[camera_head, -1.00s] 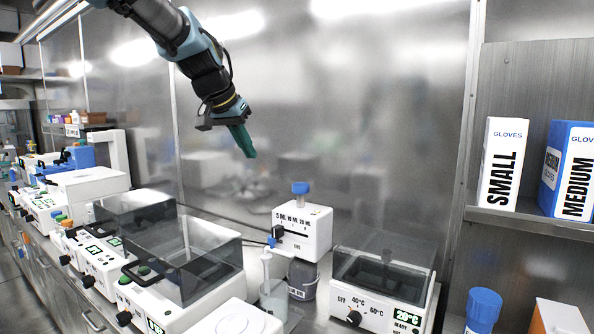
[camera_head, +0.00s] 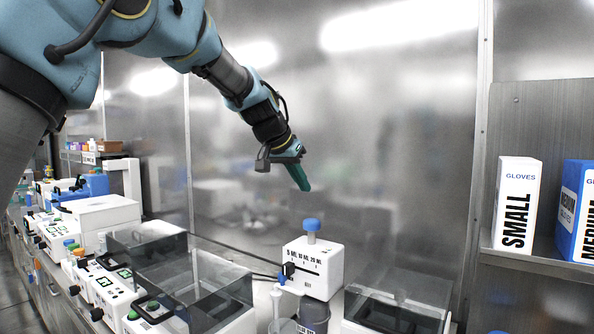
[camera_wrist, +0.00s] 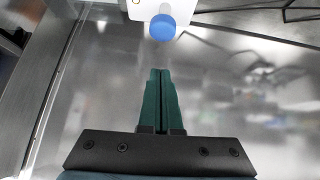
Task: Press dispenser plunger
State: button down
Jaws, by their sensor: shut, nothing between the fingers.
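The dispenser (camera_head: 318,266) is a white box with volume markings on its front, standing on a dark bottle (camera_head: 314,316) on the bench. Its plunger has a round blue cap (camera_head: 311,224) that stands up from the top on a pale stem. The blue cap also shows in the wrist view (camera_wrist: 162,27), beyond my fingertips and near the top edge. My gripper (camera_head: 303,184) has green fingers, is shut and empty, and hangs above the cap, slightly to its left. A gap separates the fingertips from the cap. In the wrist view the green fingers (camera_wrist: 160,75) lie side by side.
An open-topped glass-walled bath (camera_head: 225,285) stands left of the dispenser, and another dark-topped unit (camera_head: 395,315) to its right. A shelf at right holds a SMALL gloves box (camera_head: 517,205) and a MEDIUM gloves box (camera_head: 578,210). A metal wall (camera_head: 400,130) stands behind.

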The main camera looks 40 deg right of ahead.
aim_at(307, 223)
jog(key=p+x, duration=0.1)
jog(key=x, duration=0.2)
jog(key=shift+d+f, duration=0.2)
jog(key=shift+d, duration=0.05)
notch_tip(307, 223, down, 3)
jog(key=shift+f+p, duration=0.2)
jog(key=shift+p, duration=0.3)
jog(key=shift+f, duration=0.6)
notch_tip(307, 223, down, 4)
jog(key=b, duration=0.3)
jog(key=shift+r+b, duration=0.1)
jog(key=shift+b, duration=0.25)
jog(key=shift+s, duration=0.1)
